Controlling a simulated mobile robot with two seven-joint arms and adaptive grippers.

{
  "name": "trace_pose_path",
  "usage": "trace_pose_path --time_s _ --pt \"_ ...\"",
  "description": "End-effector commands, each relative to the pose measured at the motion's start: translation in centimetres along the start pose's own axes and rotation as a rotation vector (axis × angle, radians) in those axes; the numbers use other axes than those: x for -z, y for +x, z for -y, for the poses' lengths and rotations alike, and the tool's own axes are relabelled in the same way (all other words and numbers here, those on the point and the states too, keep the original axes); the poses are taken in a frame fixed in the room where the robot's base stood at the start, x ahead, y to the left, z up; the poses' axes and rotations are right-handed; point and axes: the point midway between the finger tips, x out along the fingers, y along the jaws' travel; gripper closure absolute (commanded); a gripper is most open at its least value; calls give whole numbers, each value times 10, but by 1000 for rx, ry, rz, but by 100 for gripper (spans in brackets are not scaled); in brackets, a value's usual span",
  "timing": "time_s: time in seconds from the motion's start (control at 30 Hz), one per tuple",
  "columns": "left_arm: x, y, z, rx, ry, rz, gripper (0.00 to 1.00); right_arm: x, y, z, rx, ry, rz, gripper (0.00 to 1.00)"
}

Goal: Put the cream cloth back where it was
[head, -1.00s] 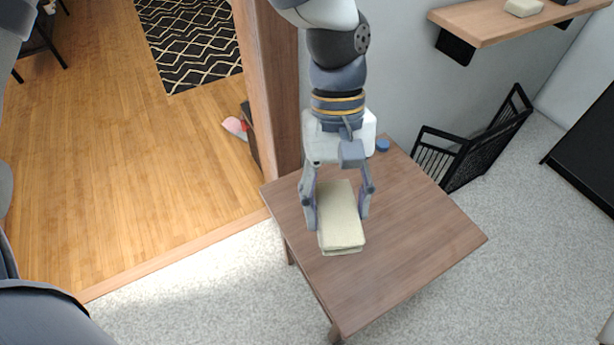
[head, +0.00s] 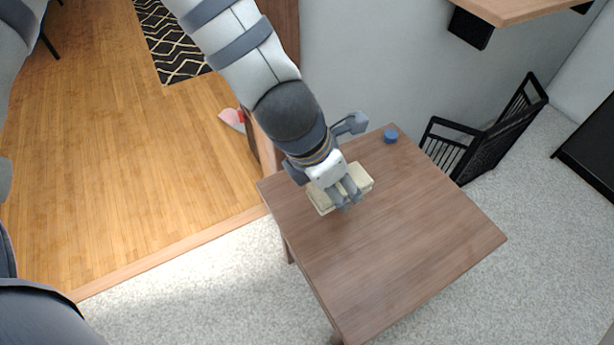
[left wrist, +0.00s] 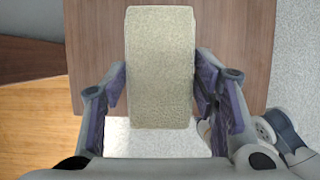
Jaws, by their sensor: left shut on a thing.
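The cream cloth (head: 361,177) is a folded, thick block. In the head view it shows on both sides of my left gripper (head: 346,192), which hides its middle. In the left wrist view the cloth (left wrist: 160,40) runs lengthwise between the two fingers of my left gripper (left wrist: 160,88), which is shut on it. There its near end overlaps the edge of the wooden table (left wrist: 228,40) and the pale floor, so it looks raised above the table. My right gripper is not in view.
A small blue object (head: 390,136) stands at the table's back corner. Most of the wooden table top (head: 400,235) is clear. A wooden wall shelf (head: 520,8) is at the upper right. A black slatted rack (head: 490,140) stands on the floor beyond the table.

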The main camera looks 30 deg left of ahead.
Motion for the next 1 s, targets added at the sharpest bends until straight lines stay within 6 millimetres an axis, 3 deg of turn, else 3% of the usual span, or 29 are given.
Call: trace_pose_path --time_s 0.3,0.5,0.77,0.9,1.0 --pt "9 37 -83 -5 0 -1 73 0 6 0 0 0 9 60" --pt "23 75 -114 0 0 -4 73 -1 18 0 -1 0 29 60" --pt "30 96 -134 -1 2 -2 73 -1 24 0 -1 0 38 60" --pt "42 121 -132 2 1 -4 73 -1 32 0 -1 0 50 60" --pt "40 121 -132 -1 3 1 73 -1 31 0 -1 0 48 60"
